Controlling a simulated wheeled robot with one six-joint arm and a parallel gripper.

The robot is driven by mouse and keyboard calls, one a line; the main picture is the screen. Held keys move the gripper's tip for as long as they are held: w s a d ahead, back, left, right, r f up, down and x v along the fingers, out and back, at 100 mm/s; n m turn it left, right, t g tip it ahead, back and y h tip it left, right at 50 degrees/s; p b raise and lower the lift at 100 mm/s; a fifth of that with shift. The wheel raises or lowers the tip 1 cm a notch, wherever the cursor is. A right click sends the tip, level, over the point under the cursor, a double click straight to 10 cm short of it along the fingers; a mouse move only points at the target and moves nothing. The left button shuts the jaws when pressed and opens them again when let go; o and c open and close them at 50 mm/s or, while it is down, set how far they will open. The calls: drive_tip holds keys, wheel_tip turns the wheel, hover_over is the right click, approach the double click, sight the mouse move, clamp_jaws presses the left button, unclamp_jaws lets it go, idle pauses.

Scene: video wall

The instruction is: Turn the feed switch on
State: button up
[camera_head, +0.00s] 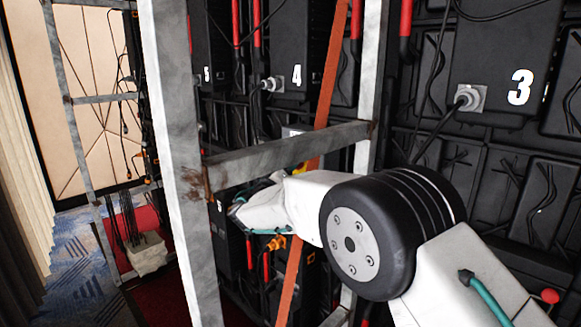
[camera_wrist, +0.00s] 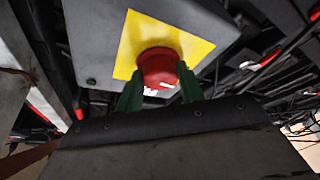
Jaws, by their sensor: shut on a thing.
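The feed switch is a red knob (camera_wrist: 158,68) on a yellow plate (camera_wrist: 190,45), fixed to a grey box (camera_wrist: 92,45) in the wrist view. My gripper (camera_wrist: 160,88) has its two green fingers on either side of the red knob and is shut on it. White marks show on the knob's near side, too small to read. In the head view my arm reaches in behind the metal frame, and the fingers and knob are hidden there. Only a sliver of the yellow plate (camera_head: 301,170) shows beside my arm.
A grey upright post (camera_head: 175,130) and a crossbar (camera_head: 285,150) stand close to my arm. An orange strap (camera_head: 328,75) runs down behind the crossbar. Black panels numbered 3 (camera_head: 490,60) and 4 (camera_head: 290,50) carry cables. Carpeted floor (camera_head: 75,270) is open at lower left.

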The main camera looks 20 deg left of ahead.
drive_tip(key=m+g+h, duration=0.1)
drive_tip(key=m+h, duration=0.2)
drive_tip(key=m, duration=0.4)
drive_tip(key=m+g+h, duration=0.1)
drive_tip(key=m+h, duration=0.2)
drive_tip(key=m, duration=0.4)
drive_tip(key=m+g+h, duration=0.2)
drive_tip(key=m+h, duration=0.2)
drive_tip(key=m, duration=0.3)
drive_tip(key=shift+w+a, duration=0.15)
drive_tip(key=shift+a, duration=0.2)
drive_tip(key=shift+m, duration=0.4)
drive_tip(key=o, duration=1)
drive_tip(key=v, duration=0.7)
drive_tip(key=shift+s+a, duration=0.2)
drive_tip(key=shift+s, duration=0.15)
